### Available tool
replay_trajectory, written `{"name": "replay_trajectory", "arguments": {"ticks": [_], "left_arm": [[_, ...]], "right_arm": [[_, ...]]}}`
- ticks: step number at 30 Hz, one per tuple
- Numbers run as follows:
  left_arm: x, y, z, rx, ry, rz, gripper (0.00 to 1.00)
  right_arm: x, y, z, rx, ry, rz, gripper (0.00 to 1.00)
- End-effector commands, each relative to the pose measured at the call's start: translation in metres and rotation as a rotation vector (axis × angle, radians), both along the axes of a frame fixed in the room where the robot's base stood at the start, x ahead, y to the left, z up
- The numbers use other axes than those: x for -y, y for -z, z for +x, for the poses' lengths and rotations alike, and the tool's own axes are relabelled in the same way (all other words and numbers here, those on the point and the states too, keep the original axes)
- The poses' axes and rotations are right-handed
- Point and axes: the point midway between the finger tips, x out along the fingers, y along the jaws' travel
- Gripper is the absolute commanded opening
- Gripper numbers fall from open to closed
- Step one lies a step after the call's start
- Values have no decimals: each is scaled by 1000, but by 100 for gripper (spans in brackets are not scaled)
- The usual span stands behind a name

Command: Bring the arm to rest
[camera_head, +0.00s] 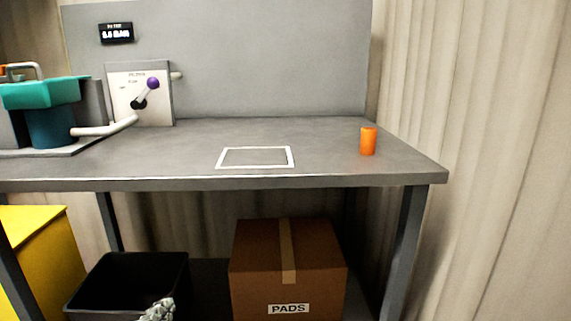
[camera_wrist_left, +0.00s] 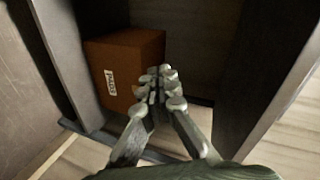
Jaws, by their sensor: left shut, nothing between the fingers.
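My left gripper (camera_head: 157,309) shows only as grey fingertips at the bottom edge of the head view, in front of the black bin. In the left wrist view the left gripper (camera_wrist_left: 158,84) has its fingers together with nothing between them. It hangs low, beside the table, with the brown box beyond it. The rest of the left arm is out of the head view. My right gripper is in neither view.
The grey table (camera_head: 330,168) carries an orange cylinder (camera_head: 368,141), a white outlined rectangle (camera_head: 255,157), a lever panel (camera_head: 125,80) and a teal tank (camera_head: 50,125). Below are a black bin (camera_head: 90,285), a brown PADS box (camera_head: 260,265) and a yellow cabinet (camera_head: 45,260).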

Motion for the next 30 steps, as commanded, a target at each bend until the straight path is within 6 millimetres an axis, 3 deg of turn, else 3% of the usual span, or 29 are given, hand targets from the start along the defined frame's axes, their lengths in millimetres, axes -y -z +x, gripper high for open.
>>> {"name": "replay_trajectory", "arguments": {"ticks": [3, 12, 28, 30], "left_arm": [[-16, 36, -36, -145, -119, -199, 0], [-40, 95, -119, -411, -421, -558, 0], [21, 98, -118, -418, -568, -961, 0], [12, 113, -122, -468, -621, -926, 0]], "right_arm": [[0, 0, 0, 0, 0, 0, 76], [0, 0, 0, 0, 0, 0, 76], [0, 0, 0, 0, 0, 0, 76], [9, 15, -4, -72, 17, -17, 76]]}}
